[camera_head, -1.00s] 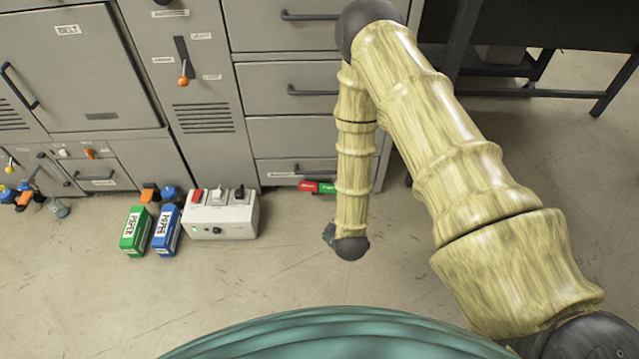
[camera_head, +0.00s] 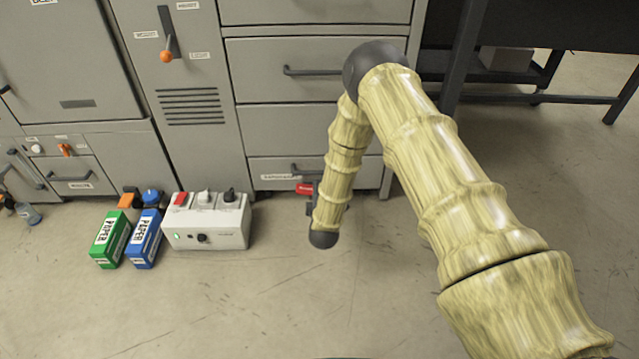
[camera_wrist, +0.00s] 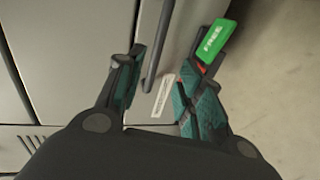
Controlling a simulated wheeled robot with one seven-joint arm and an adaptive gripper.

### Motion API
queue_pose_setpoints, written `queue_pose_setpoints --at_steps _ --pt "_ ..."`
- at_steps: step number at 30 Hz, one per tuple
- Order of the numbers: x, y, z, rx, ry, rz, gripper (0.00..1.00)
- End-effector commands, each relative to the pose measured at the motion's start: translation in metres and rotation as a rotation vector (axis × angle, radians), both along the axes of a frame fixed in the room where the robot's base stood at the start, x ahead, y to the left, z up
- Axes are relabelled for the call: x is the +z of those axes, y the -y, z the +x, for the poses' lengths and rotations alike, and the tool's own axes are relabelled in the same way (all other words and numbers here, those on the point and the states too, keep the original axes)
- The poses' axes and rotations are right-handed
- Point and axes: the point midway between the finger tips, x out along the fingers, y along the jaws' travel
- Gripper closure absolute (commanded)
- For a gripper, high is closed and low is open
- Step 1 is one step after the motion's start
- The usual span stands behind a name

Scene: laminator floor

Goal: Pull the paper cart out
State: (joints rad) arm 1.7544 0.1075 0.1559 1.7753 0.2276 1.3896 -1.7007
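The lowest grey front (camera_head: 262,167) of the middle cabinet has a dark bar handle (camera_head: 308,171) and a small label too blurred to read; I take it for the paper cart. It looks flush with the cabinet. In the wrist view, my gripper (camera_wrist: 157,72) is open, its teal-padded fingers on either side of the dark handle (camera_wrist: 154,50). I cannot tell whether either finger touches the handle. A green tag reading FREE (camera_wrist: 214,38) is beside the right finger. In the head view my arm hides most of the gripper, and a red tag (camera_head: 305,188) shows beside it.
A white switch box (camera_head: 206,228), a blue paper pack (camera_head: 145,240) and a green paper pack (camera_head: 109,240) stand on the floor to the left. A dark table (camera_head: 530,98) stands at the back right.

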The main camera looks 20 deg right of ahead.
Motion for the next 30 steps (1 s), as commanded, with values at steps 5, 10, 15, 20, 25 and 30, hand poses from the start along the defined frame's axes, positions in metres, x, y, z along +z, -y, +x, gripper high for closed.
queue_pose_setpoints --at_steps 5,10,15,20,25,30 --pt "-0.003 0.003 0.011 -0.004 0.021 -0.042 0.63" --pt "-0.006 0.008 0.024 -0.006 0.024 -0.045 0.63" --pt "-0.013 0.014 0.048 -0.006 0.025 -0.044 0.63" --pt "-0.019 0.021 0.072 -0.005 0.024 -0.043 0.63" --pt "-0.023 0.027 0.094 -0.005 0.023 -0.044 0.63" --pt "-0.024 0.031 0.107 -0.005 0.022 -0.043 0.63"
